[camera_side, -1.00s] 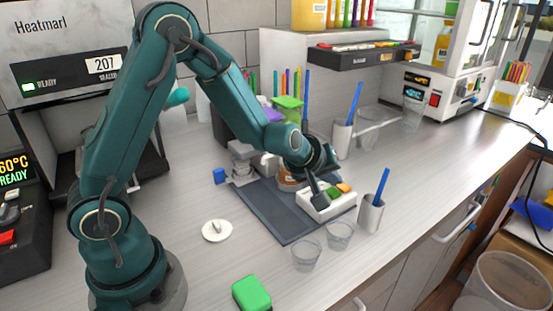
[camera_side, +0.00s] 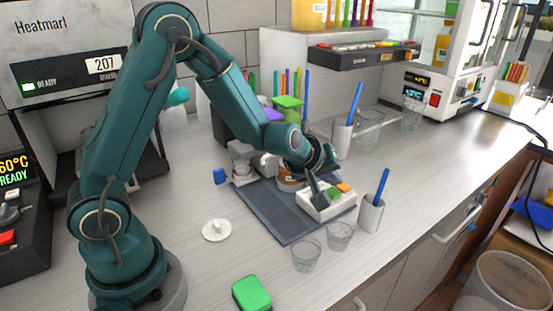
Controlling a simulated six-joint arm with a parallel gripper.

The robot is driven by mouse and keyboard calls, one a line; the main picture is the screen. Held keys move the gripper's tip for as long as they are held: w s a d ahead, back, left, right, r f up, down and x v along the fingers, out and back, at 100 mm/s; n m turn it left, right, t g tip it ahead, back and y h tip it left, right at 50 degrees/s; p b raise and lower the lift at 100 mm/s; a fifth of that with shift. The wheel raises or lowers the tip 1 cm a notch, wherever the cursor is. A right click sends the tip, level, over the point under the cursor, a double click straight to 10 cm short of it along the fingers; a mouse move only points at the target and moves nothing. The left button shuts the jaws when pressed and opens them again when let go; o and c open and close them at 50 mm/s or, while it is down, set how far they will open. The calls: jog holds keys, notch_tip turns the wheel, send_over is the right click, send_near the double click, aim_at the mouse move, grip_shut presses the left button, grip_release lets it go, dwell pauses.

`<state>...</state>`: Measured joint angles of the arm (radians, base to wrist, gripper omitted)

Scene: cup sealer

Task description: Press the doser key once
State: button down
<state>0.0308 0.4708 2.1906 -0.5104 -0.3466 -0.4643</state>
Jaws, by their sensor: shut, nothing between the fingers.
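A white key box (camera_side: 327,204) with coloured keys on top sits on the dark mat at the centre right. A green key (camera_side: 334,193) and an orange key (camera_side: 344,187) show on it. My gripper (camera_side: 319,202) points down at the left part of this box, its fingers shut with nothing between them. The tips are at the box's top, left of the green key. Whether they touch a key, and any key under them, I cannot tell. A second row of coloured keys (camera_side: 362,46) shows on the dark dispenser ledge at the back, far from my gripper.
The dark mat (camera_side: 270,216) lies under the box. A white lid (camera_side: 216,230) and a green block (camera_side: 252,293) lie on the open counter in front.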

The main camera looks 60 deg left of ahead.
aim_at(331, 194)
jog(key=shift+f, duration=0.15)
dwell(0.4)
jog(key=shift+f, duration=0.3)
jog(key=shift+f, duration=0.45)
dwell(0.6)
jog(key=shift+r, duration=0.9)
jog(key=shift+r, duration=0.1)
jog(key=shift+r, duration=2.4)
dwell(0.6)
